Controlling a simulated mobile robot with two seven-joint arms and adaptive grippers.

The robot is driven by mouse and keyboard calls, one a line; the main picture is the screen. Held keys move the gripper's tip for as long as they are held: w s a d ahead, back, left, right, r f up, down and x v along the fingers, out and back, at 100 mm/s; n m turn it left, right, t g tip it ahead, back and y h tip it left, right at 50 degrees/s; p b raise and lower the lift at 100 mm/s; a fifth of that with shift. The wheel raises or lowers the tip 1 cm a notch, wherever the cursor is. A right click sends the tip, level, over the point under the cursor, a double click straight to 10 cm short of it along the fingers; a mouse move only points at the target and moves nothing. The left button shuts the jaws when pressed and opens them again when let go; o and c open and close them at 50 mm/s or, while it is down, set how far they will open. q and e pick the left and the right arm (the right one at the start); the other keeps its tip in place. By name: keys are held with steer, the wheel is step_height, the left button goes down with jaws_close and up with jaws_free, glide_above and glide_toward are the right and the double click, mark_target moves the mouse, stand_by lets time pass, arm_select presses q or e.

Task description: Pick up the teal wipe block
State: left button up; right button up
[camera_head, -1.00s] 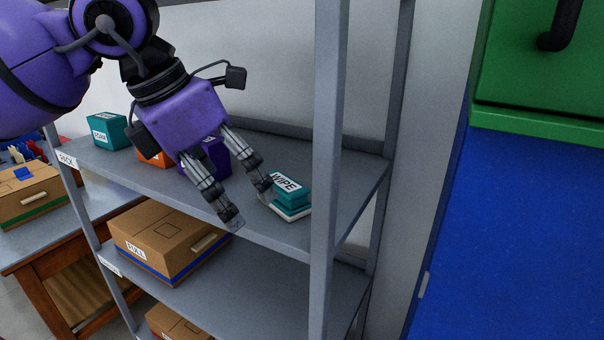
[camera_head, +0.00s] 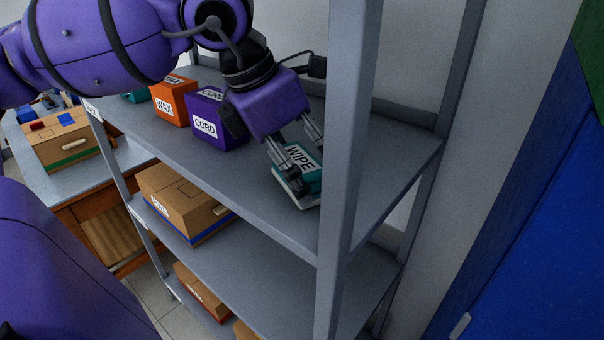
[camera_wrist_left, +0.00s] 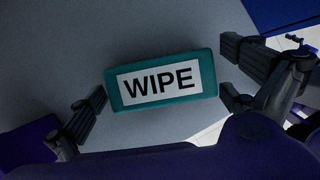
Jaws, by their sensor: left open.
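The teal wipe block (camera_head: 312,176), with a white WIPE label, sits near the right end of the upper grey shelf, on a pale base that shows at its front edge. The fingers partly hide the block in the head view. My right gripper is not in view.
A purple CORD box (camera_head: 205,128), an orange WAX box (camera_head: 165,108) and a teal box (camera_head: 137,95) stand left along the shelf (camera_head: 250,187). A grey upright post (camera_head: 345,130) rises close to the block's right. Cardboard boxes (camera_head: 180,205) sit on lower shelves.

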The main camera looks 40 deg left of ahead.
arm_select(q)
steer(key=shift+w+f, duration=0.1)
steer(key=shift+f, duration=0.15)
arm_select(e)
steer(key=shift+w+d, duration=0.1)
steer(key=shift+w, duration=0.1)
arm_select(q)
steer(key=c, duration=1)
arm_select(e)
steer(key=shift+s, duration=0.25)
arm_select(q)
steer(key=shift+r, duration=0.1)
steer(key=shift+c, duration=0.2)
steer(key=shift+w+r, duration=0.1)
steer(key=shift+r, duration=0.55)
steer(key=s+a+r+p, duration=0.2)
steer(key=s+r+p, duration=0.2)
steer(key=s+r, duration=0.7)
steer(key=s, duration=0.3)
steer(key=shift+a+r, duration=0.25)
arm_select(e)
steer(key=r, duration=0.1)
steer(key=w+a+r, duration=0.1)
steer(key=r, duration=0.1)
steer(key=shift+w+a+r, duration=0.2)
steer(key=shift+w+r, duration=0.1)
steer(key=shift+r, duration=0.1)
